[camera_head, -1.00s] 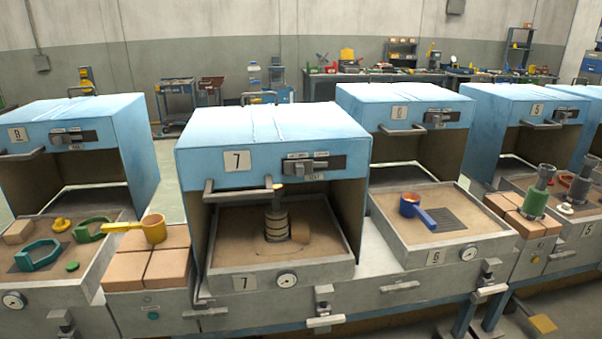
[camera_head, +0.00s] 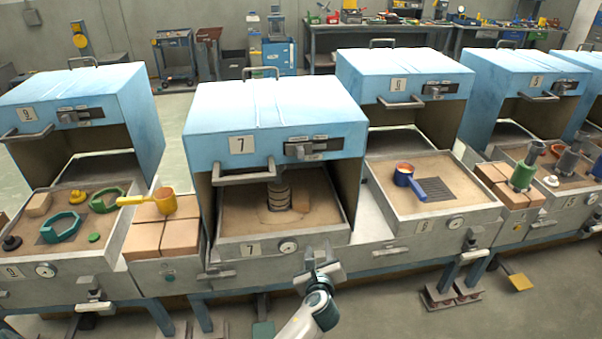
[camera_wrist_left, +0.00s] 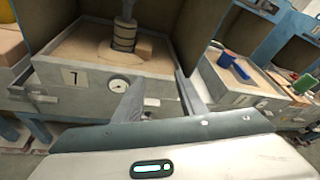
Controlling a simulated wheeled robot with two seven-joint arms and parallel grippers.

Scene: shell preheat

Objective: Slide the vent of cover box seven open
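Cover box seven (camera_head: 275,105) is a light blue box with a "7" plate, standing over a sand tray in the middle of the head view. Its vent (camera_head: 312,149) is a dark plate with a grey slider, toward the right of the front face; the slider sits toward the plate's left part. My left gripper (camera_head: 323,258) is below and in front of the box, near the tray's front right corner, well under the vent. In the left wrist view its two fingers (camera_wrist_left: 158,92) are apart with nothing between them. The vent does not show there. My right gripper is not in view.
A bar handle (camera_head: 243,175) juts out from the box's lower front edge, left of the vent. Tray seven (camera_head: 270,244) holds a ringed cylinder (camera_head: 279,192) in sand. Brick blocks (camera_head: 165,235) with a yellow ladle stand left; box six (camera_head: 405,75) stands right.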

